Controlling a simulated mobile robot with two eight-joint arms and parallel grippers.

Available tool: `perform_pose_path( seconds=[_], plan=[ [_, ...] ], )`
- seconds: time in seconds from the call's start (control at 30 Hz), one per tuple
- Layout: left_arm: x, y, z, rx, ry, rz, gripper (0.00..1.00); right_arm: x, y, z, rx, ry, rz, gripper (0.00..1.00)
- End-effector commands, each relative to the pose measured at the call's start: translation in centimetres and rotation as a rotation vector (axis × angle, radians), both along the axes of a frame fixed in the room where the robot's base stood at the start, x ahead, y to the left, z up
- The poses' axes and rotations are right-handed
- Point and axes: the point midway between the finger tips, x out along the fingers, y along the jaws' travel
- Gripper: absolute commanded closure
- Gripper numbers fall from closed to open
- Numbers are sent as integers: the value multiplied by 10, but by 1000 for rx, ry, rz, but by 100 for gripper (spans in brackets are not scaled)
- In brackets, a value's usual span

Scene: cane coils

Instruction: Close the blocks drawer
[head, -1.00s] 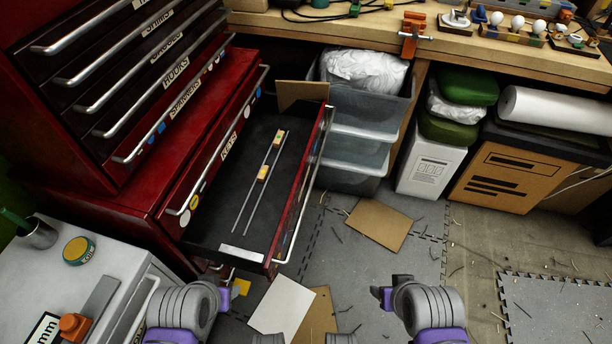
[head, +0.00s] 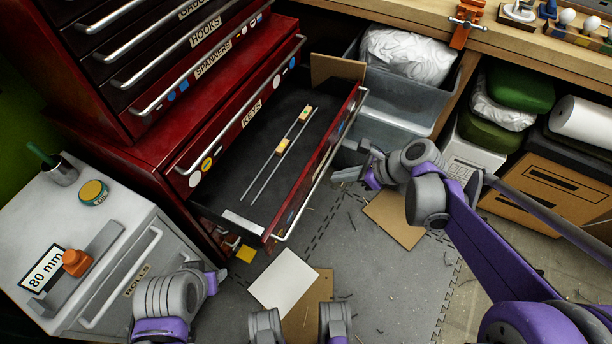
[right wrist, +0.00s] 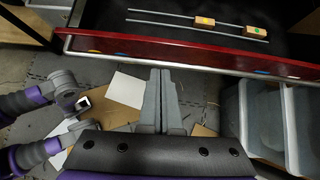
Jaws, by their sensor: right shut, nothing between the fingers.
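The open drawer (head: 232,196) is the low one in the red cabinet, pulled far out. Its long metal handle (head: 301,205) runs along the red front, which crosses the top of the right wrist view (right wrist: 190,54). Inside, two thin rods carry small wooden blocks (head: 282,147) with coloured marks. No label naming this drawer is readable. My right gripper (head: 345,176) is shut and empty, just outside the drawer front, with a gap visible in the wrist view (right wrist: 160,92). My left gripper (head: 217,279) is low, near the white cabinet; its jaws are unclear.
The KEYS drawer (head: 222,135) above is shut. Grey plastic bins (head: 385,120) stand beyond the open drawer's far end. A white cabinet (head: 95,235) stands at left. Cardboard (head: 395,218) and a white sheet (head: 283,282) lie on the floor mat before the drawer.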

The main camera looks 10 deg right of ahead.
Motion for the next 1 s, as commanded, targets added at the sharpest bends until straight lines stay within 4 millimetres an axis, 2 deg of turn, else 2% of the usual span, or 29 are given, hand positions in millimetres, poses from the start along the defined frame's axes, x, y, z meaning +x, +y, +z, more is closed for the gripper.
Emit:
perform_pose_path(
  seconds=[0.17,0.6,1.0],
  plan=[
    [1,0,-6,0,2,0,50,9,8,-10,29,18,-25,100],
    [4,0,-31,0,10,0,50,38,51,-63,25,15,-22,100],
    [4,0,-34,0,11,0,50,43,58,-70,23,15,-24,100]
  ],
)
